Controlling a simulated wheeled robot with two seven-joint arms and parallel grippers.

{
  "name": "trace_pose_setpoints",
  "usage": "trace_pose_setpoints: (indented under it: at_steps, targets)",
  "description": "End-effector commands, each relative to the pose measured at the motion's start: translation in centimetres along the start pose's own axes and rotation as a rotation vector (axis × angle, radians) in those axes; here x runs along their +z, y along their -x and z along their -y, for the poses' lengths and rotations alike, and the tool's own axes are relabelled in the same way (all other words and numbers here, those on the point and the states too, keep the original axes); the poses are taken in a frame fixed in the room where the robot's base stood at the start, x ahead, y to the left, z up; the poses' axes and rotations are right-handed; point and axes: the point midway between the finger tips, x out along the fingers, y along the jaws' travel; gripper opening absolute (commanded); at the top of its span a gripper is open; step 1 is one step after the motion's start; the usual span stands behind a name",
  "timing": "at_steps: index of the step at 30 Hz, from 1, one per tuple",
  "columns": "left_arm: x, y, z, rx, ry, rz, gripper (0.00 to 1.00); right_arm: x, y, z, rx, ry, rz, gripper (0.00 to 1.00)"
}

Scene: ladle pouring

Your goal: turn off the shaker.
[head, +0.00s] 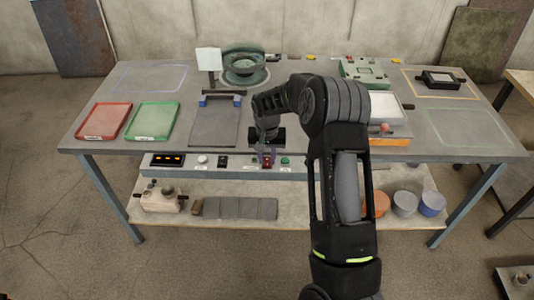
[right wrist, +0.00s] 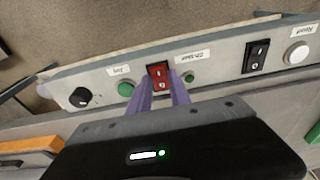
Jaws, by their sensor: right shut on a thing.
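A red rocker switch (right wrist: 159,76) sits on the grey control panel (right wrist: 218,74) along the table's front edge. An upside-down label that seems to read "Shaker" (right wrist: 194,56) is beside it. My right gripper (right wrist: 163,92) has its purple fingers on either side of the switch, shut on it. In the head view my right gripper (head: 267,155) points down at the panel, partly covering the switch (head: 267,163). Which side of the rocker is pressed I cannot tell. My left gripper is not in view.
The panel also has green buttons (right wrist: 126,89), a black knob (right wrist: 80,97), a black rocker switch (right wrist: 256,55) and a white button (right wrist: 298,53). Red (head: 84,137) and green trays (head: 134,137) lie on the table's left. A device with an orange base (head: 389,141) stands right of my arm.

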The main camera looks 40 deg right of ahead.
Motion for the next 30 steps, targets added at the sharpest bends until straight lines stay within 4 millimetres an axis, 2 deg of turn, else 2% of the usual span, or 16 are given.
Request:
trace_pose_setpoints:
  at_steps: [7,8,15,24,30]
  targets:
    - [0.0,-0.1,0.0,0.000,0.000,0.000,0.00,-0.1,0.1,0.0,-0.001,0.000,-0.003,0.00]
    - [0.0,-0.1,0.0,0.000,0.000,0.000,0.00,-0.1,0.1,0.0,-0.001,0.000,-0.003,0.26]
    - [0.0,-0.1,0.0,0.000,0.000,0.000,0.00,-0.1,0.1,0.0,-0.001,0.000,-0.002,0.45]
    - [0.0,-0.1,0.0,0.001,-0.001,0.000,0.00,-0.1,0.2,0.0,0.000,0.000,-0.002,0.45]
    - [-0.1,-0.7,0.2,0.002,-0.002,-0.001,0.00,-0.1,2.1,0.1,-0.001,0.000,-0.006,0.45]
